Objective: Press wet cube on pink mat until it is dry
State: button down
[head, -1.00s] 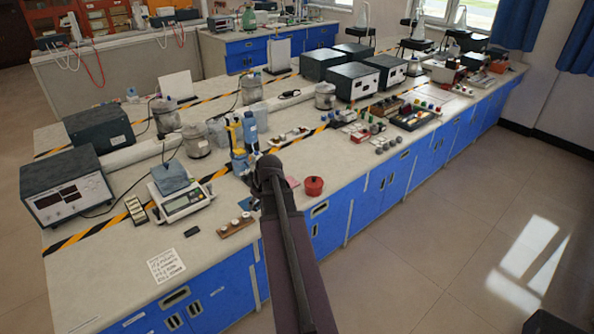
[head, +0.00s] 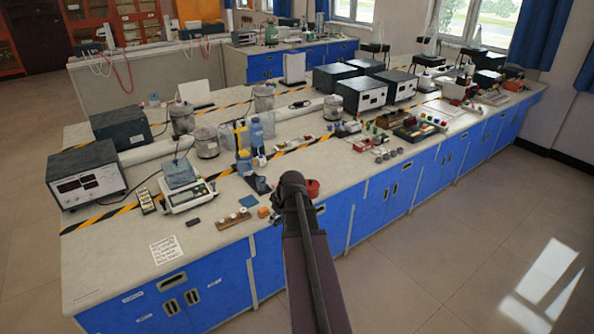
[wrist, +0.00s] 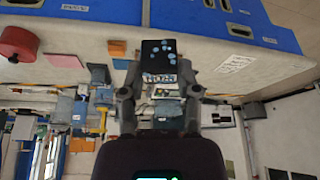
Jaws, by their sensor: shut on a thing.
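My gripper (wrist: 158,68) is in the wrist view, its two fingers closed on a dark cube (wrist: 158,48) with light blue drop-like spots on its face. The cube is held between the fingertips, beyond the bench's front edge or over it; its height is hard to tell. The pink mat (wrist: 63,61) lies flat on the bench to the left in the wrist view, apart from the cube. In the head view my arm hides the gripper, the cube and the mat.
A red round pot (wrist: 18,43) stands beside the mat. A wooden block with white pieces (head: 233,219), a teal piece (head: 248,201) and an orange cube (head: 263,212) are left of my arm. A scale (head: 187,195) and blue bottles (head: 256,132) stand farther back.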

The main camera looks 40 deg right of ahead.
jog(key=shift+s+a, duration=0.1)
jog(key=shift+s, duration=0.2)
jog(key=shift+d, duration=0.25)
